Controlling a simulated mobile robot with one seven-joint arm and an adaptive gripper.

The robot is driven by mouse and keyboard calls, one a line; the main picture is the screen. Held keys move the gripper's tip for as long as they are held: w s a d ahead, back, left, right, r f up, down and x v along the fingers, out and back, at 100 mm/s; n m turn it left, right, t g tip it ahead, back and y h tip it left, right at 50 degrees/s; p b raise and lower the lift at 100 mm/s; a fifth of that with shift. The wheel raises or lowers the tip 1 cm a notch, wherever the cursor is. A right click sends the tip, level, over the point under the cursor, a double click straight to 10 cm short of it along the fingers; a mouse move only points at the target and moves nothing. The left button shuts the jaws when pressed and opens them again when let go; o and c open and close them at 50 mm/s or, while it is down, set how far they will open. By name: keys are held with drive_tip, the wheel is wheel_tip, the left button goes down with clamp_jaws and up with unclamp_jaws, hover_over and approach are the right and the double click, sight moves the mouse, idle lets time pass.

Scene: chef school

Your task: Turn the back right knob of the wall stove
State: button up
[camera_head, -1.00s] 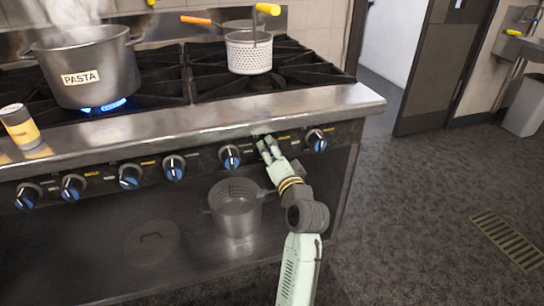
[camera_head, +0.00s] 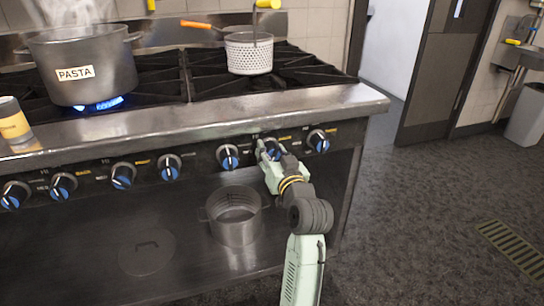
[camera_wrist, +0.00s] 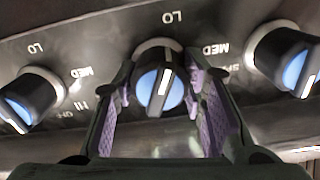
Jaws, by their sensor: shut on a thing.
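The wall stove (camera_head: 215,115) has a row of black knobs with blue faces along its front panel. My gripper (camera_head: 268,150) is at the second knob from the right end (camera_head: 274,153), which is partly hidden by the fingers. In the wrist view, my gripper (camera_wrist: 163,115) has its purple-padded fingers on both sides of this knob (camera_wrist: 158,90), shut on it. The knob's white mark points nearly straight up in that view, towards the letters LO. The rightmost knob (camera_head: 318,140) stands free to the right, and another knob (camera_head: 228,157) to the left.
A steaming pot labelled PASTA (camera_head: 82,68) stands over a blue flame (camera_head: 100,104). A white perforated basket (camera_head: 248,54) stands on the right burners. A can (camera_head: 14,124) is on the front ledge. A metal pot (camera_head: 235,216) sits on the lower shelf.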

sight(274, 156)
drive_tip(key=shift+n, duration=0.5)
drive_tip(key=o, duration=1.2)
drive_tip(key=shift+c, duration=0.2)
drive_tip(key=v, duration=0.7)
drive_tip(key=shift+s, duration=0.25)
